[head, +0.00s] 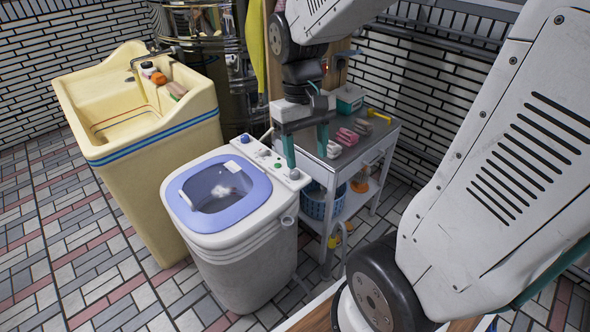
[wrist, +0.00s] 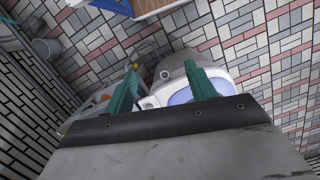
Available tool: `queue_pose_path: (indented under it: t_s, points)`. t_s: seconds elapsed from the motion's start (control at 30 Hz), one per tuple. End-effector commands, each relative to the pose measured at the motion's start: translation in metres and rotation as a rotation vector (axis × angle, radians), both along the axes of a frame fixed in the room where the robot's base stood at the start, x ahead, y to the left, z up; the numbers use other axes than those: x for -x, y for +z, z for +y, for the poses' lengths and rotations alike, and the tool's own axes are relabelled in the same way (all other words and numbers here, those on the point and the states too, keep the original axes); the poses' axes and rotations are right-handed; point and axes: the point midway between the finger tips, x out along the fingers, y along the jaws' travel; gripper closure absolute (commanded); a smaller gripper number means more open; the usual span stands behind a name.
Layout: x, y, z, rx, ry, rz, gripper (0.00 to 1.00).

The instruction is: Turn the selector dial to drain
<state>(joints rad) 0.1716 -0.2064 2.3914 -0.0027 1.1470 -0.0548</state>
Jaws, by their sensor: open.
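The washing machine (head: 262,262) is a white tub with a blue-rimmed round opening. I cannot tell which knob is the selector dial or read any drain mark. My gripper (head: 306,161) is open, its teal fingers pointing down near the panel's right end and apparently empty. In the wrist view the fingers (wrist: 161,68) spread apart, with part of the washing machine (wrist: 184,94) showing between and beyond them; no dial is clear there.
A metal cart (head: 372,140) with pink and beige items and a green box stands right of the machine, close to my gripper. A yellow sink (head: 160,160) stands to the left. A shiny metal drum (head: 215,65) is behind. Open tiled floor (head: 60,240) lies at left.

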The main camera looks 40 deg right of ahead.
Motion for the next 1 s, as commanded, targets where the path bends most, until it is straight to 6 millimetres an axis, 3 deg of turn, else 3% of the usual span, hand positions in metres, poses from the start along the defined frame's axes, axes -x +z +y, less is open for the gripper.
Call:
queue_pose_path:
  t_s: [0.27,0.6,0.7,0.8,0.87,1.0]
  points:
    - [-0.081,-0.075,-0.048,-0.041,0.032,0.057,0.44]
    - [-0.169,-0.203,-0.116,-0.081,0.162,0.016,0.44]
    - [-0.191,-0.233,-0.132,-0.077,0.222,-0.024,0.44]
    - [-0.222,-0.25,-0.146,-0.056,0.305,-0.093,0.44]
    - [-0.245,-0.242,-0.155,-0.025,0.37,-0.16,0.44]
    - [-0.252,-0.244,-0.157,-0.011,0.439,-0.194,0.44]
